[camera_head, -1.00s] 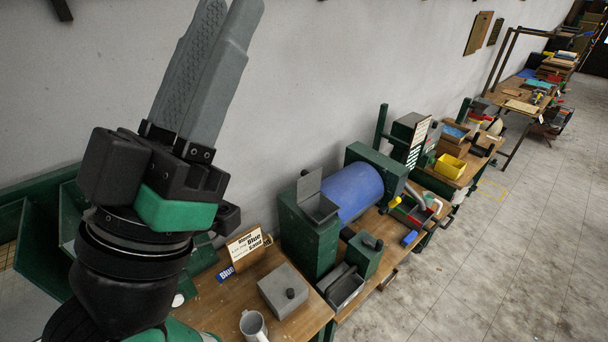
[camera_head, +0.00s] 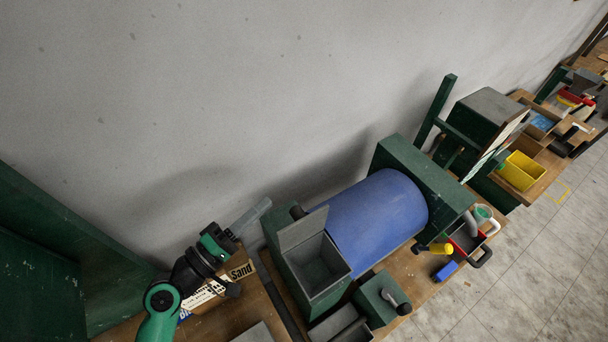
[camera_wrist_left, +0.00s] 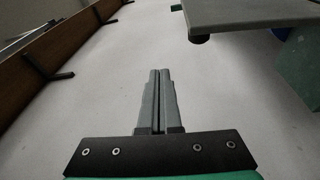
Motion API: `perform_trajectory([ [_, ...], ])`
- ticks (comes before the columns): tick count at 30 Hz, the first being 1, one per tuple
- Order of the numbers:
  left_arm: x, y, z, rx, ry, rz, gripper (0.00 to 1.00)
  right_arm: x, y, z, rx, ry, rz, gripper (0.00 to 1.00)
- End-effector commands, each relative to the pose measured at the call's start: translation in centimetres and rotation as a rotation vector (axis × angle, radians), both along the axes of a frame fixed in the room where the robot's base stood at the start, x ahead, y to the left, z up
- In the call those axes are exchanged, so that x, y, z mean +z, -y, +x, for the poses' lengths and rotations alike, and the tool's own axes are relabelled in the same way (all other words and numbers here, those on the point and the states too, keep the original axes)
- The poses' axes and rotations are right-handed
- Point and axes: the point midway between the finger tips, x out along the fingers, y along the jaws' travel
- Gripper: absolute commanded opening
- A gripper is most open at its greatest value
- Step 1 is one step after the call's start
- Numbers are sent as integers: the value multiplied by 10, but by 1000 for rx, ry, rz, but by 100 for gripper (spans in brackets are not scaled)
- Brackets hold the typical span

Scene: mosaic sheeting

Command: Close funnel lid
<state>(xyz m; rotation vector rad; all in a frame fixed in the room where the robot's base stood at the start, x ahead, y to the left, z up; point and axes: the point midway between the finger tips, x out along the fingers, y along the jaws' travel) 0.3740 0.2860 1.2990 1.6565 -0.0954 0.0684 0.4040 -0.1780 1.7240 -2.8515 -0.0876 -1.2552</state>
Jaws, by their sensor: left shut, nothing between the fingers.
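The grey funnel (camera_head: 324,272) sits on a green housing in the head view, its square mouth open. Its grey lid (camera_head: 303,229) stands raised, tilted up along the back edge. My left gripper (camera_head: 265,205) is left of the raised lid, near the wall, its grey fingers shut and empty. It appears apart from the lid. In the left wrist view the shut fingers (camera_wrist_left: 159,72) point at the pale wall. A grey slab (camera_wrist_left: 245,12) with a dark round end below it shows at upper right; I cannot tell whether it is the lid. My right gripper is not in view.
A blue drum (camera_head: 375,222) lies right of the funnel. A green box with a knobbed lever (camera_head: 397,306) stands in front. A sign (camera_head: 240,272) stands under my left arm. The wall is close behind; a yellow bin (camera_head: 521,171) is farther right.

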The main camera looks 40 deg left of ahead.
Motion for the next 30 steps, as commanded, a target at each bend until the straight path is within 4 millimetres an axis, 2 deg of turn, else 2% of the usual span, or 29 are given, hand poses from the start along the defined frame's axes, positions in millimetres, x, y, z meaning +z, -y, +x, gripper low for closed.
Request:
perform_trajectory([
  [1, -29, -8, -12, 36, -42, -25, 0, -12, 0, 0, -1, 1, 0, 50],
  [3, -48, -15, -22, 71, -75, -47, 0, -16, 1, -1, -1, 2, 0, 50],
  [5, -55, -20, -27, 92, -86, -54, 0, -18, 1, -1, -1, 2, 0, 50],
  [11, -50, -24, -23, 99, -82, -50, 0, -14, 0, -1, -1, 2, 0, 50],
  [17, -46, -25, 4, 94, -81, -47, 0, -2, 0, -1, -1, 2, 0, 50],
  [27, -45, -31, 77, 95, -81, -47, 0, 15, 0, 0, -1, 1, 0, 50],
  [30, -46, -10, 69, 92, -86, -49, 0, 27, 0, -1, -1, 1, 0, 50],
])
